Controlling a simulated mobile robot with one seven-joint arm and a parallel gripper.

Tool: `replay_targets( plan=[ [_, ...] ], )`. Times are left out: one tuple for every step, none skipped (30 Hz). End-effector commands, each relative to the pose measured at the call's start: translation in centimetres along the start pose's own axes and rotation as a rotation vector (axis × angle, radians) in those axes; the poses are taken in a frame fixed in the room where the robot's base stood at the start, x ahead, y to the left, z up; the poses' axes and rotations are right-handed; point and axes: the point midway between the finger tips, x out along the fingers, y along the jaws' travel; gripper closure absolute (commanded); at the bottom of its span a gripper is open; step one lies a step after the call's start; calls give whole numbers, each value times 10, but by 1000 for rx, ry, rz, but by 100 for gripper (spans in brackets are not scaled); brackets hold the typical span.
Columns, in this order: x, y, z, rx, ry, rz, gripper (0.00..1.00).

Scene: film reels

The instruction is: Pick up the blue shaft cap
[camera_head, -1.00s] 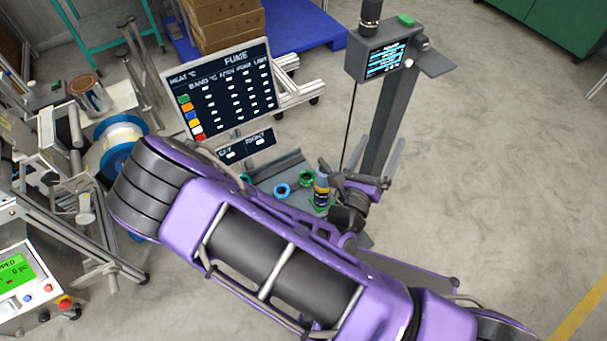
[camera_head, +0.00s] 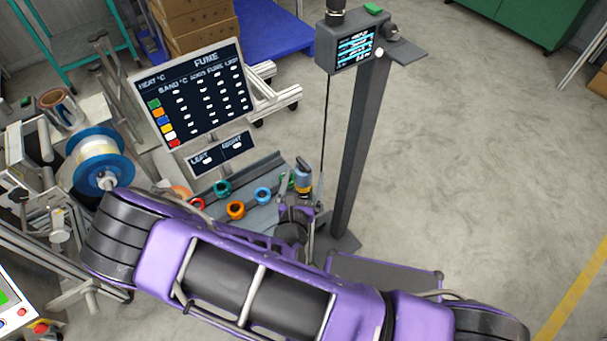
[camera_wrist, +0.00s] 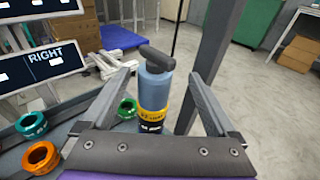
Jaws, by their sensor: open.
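The likely blue shaft cap is a small blue ring (camera_head: 262,195) on the grey tray under the sign in the head view. I cannot make it out in the wrist view, where my left finger covers part of the tray. My gripper (camera_head: 297,212) is right of the ring and apart from it. In the wrist view my gripper (camera_wrist: 161,76) is open. A blue-grey bottle (camera_wrist: 153,92) with a yellow band stands upright, showing between the fingers. It also stands at the tray's right end in the head view (camera_head: 303,180). Whether the fingers touch it I cannot tell.
Teal (camera_head: 222,188), orange (camera_head: 236,210) and red (camera_head: 197,204) rings lie left of the blue one. A green ring (camera_wrist: 127,107) lies left of the bottle. A grey post (camera_head: 359,150) rises just right of the tray. The sign board (camera_head: 190,95) stands behind.

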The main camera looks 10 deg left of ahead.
Motion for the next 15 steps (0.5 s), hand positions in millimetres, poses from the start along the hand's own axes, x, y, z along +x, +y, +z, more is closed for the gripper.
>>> replay_targets(
  plan=[
    [6, 0, 0, 1, -2, -1, 7],
    [9, 0, 0, 0, -2, 0, 7],
    [11, 0, 0, -1, -1, 0, 7],
    [12, 0, 0, -1, -1, 0, 7],
    [13, 0, 0, -1, -1, 0, 7],
    [16, 0, -1, -1, -1, 0, 7],
    [19, 1, -1, -1, -1, 0, 7],
    [22, 2, -2, -1, -2, 0, 7],
    [28, 3, -3, -1, -3, 0, 7],
    [32, 4, -4, -1, -2, 0, 7],
    [37, 5, -5, -1, -2, 1, 7],
    [43, 7, -6, -1, -3, 1, 7],
    [48, 7, -6, -1, -2, 1, 7],
    [52, 6, -6, -1, -2, -1, 7],
    [57, 6, -5, -1, -3, -1, 7]
  ],
)
